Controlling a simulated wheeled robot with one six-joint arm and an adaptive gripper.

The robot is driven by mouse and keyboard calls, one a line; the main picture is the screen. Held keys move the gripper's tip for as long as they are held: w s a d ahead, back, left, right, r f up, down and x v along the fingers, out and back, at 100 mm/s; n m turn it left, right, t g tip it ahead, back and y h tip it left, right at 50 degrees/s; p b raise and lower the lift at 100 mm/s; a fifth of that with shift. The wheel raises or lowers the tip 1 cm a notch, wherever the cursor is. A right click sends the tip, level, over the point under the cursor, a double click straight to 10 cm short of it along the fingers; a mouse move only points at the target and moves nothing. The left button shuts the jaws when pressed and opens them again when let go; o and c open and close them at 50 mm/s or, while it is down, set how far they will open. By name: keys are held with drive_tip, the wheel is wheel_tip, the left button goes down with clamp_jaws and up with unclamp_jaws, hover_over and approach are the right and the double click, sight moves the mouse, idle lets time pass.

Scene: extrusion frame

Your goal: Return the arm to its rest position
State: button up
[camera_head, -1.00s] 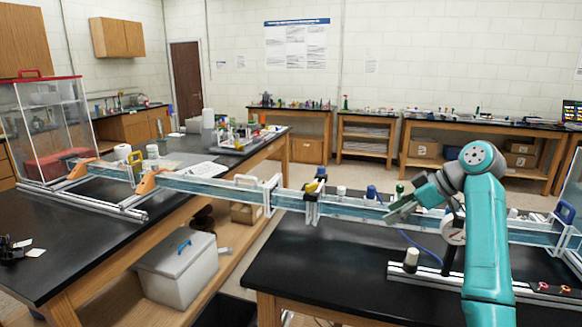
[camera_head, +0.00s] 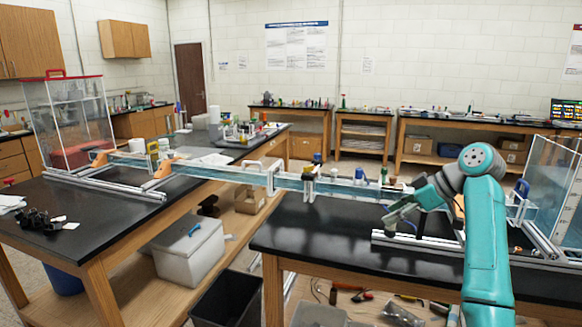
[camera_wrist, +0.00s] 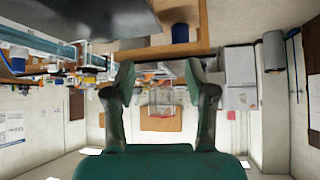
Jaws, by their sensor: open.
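My teal arm (camera_head: 484,230) rises at the right of the head view, bent at its upper joint. My gripper (camera_head: 400,215) hangs from it to the left, above the right black table. In the wrist view my gripper (camera_wrist: 160,85) shows two green fingers spread apart with nothing between them. That view is upside down and looks across the room.
A long clear channel (camera_head: 215,177) on an extrusion frame bridges the two black tables, passing behind my gripper. A clear tank (camera_head: 550,185) stands at the right, close to my arm. A grey lidded bin (camera_head: 188,250) and a black bin (camera_head: 228,300) sit below.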

drive_tip(key=s+a+f+m+t+h, duration=0.1)
drive_tip(key=s+a+f+m+t, duration=0.15)
drive_tip(key=f, duration=1.05)
drive_tip(key=s+a+f+m+t, duration=0.1)
drive_tip(key=a+f+m, duration=0.15)
drive_tip(key=f, duration=1.05)
drive_tip(key=s+a+f+m+t+h, duration=0.2)
drive_tip(key=s+f+m+h, duration=0.15)
drive_tip(key=s+f, duration=1.3)
drive_tip(key=s+f+m+t+h, duration=0.2)
drive_tip(key=s+m+h, duration=0.15)
drive_tip(key=s, duration=2.05)
drive_tip(key=s+r+t, duration=0.2)
drive_tip(key=s+r, duration=1.4)
drive_tip(key=s, duration=0.2)
drive_tip(key=shift+a+r+t, duration=0.2)
drive_tip(key=shift+t, duration=0.15)
